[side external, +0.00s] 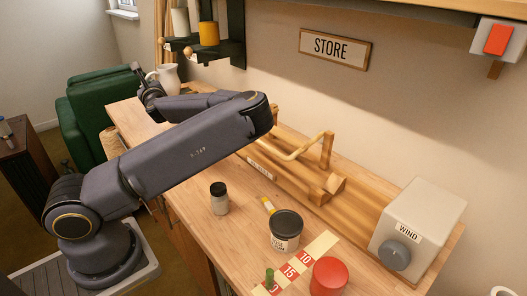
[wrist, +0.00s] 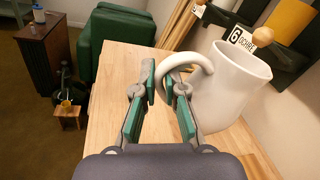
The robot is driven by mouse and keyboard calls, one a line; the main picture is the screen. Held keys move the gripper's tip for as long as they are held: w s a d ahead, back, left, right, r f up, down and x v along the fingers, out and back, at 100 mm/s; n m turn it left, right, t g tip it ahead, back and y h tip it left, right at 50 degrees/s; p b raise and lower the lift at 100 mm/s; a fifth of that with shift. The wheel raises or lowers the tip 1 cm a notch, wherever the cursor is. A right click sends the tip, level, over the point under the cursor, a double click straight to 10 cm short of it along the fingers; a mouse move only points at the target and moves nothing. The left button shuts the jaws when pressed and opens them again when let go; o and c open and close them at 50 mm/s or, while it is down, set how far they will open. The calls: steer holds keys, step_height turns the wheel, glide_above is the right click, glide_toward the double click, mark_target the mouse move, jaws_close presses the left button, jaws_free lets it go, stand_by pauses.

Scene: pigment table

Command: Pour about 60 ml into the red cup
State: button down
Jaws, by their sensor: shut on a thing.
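A white jug (wrist: 232,88) is at the right in the wrist view, with its ring-shaped handle reaching between the green-padded fingers. My gripper (wrist: 166,84) is shut on that handle. In the side view the jug (side external: 168,77) shows at the far end of the bench, beside my gripper (side external: 152,88). What is inside the jug is hidden. A red, round, smooth-topped thing (side external: 330,276), probably the red cup, stands at the near end of the bench, far from my gripper. I cannot tell whether its top is open.
A dark-lidded tub (side external: 286,230), a small dark-capped jar (side external: 219,198) and a numbered strip (side external: 313,251) are near the red thing. A wooden rack (side external: 290,160) and a grey WIND box (side external: 418,222) line the wall side. A shelf holds a yellow cup (side external: 209,34).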

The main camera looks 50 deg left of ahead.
steer(key=s+d+f+n+g, duration=0.1)
steer(key=d+f+n+g, duration=0.3)
steer(key=d, duration=0.4)
steer(key=s+d+f+n+g, duration=0.1)
steer(key=d+f+n+g, duration=0.1)
steer(key=d+f+g, duration=0.35)
steer(key=s+d+r+n+g+h, duration=0.25)
steer(key=d+r, duration=0.35)
steer(key=d, duration=0.4)
steer(key=s+d+r+n+g+h, duration=0.2)
steer(key=s+d+r+n+g, duration=0.15)
steer(key=d+r, duration=0.4)
step_height(320, 180, down, 12)
steer(key=d, duration=0.2)
steer(key=shift+w+m+g, duration=0.2)
steer(key=shift+m+g, duration=0.1)
steer(key=shift+g, duration=0.15)
